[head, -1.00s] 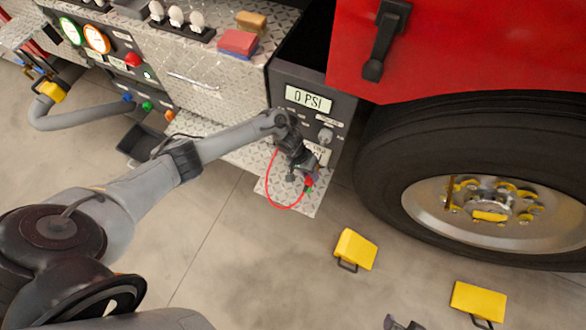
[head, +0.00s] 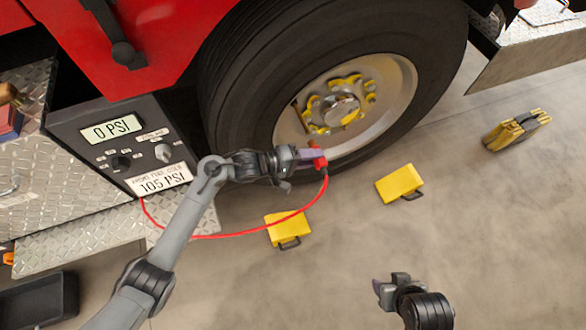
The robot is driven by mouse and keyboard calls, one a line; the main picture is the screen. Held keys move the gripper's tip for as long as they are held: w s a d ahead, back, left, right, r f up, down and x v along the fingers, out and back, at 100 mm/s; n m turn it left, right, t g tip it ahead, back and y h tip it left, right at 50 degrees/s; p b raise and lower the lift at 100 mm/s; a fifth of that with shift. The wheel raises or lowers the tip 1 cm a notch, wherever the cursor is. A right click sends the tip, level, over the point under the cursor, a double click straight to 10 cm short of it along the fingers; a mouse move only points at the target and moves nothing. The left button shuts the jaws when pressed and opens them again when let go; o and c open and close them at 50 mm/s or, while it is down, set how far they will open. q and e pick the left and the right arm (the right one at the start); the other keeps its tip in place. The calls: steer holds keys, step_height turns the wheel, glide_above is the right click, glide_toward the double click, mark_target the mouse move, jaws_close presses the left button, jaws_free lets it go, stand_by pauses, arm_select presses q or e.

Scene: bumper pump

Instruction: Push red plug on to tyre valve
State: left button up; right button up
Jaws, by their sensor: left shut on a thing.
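My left gripper (head: 304,158) is shut on the red plug (head: 320,162) in the head view. It holds the plug in front of the lower part of the wheel rim (head: 381,125). A red hose (head: 228,236) hangs from the plug in a curve back to the pump panel (head: 118,135). The tyre (head: 235,95) is large and black. I cannot make out the tyre valve, nor whether the plug touches the wheel. My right gripper (head: 392,288) is at the bottom, over the floor and away from the plug; its jaw opening is unclear.
Two yellow chocks, one left (head: 287,229) and one right (head: 399,184), lie on the floor below the wheel. A further yellow-and-black item (head: 515,129) lies at the right. The panel display reads 0 PSI and a label reads 105 PSI. Floor at the lower right is mostly clear.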

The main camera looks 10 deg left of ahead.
mark_target(322, 169)
arm_select(q)
steer(key=shift+t+h, duration=0.6)
steer(key=shift+h, duration=0.3)
steer(key=d+f, duration=0.1)
steer(key=s+d+f+b, duration=0.1)
steer(key=d+f, duration=0.1)
steer(key=shift+s+d+f, duration=0.1)
steer(key=shift+s+d, duration=0.15)
steer(key=shift+a+f+t+h+b, duration=0.35)
steer(key=shift+a+h, duration=0.15)
steer(key=shift+a, duration=0.15)
steer(key=shift+w+a, duration=0.1)
steer(key=shift+w, duration=0.05)
steer(key=shift+w+f+b, duration=0.1)
steer(key=shift+w+b, duration=0.2)
steer(key=shift+b, duration=0.4)
steer(key=shift+w+a+b, duration=0.4)
steer(key=shift+w+b, duration=0.4)
steer(key=shift+b, duration=0.2)
steer(key=shift+w+a+b, duration=0.45)
steer(key=shift+w+b, duration=0.3)
steer(key=shift+b, duration=0.3)
steer(key=shift+w+a+b, duration=0.4)
steer(key=shift+w+b, duration=0.4)
steer(key=shift+b, duration=0.2)
arm_select(e)
step_height(322, 169, down, 11)
steer(key=shift+s+d+r, duration=0.2)
steer(key=shift+d, duration=0.05)
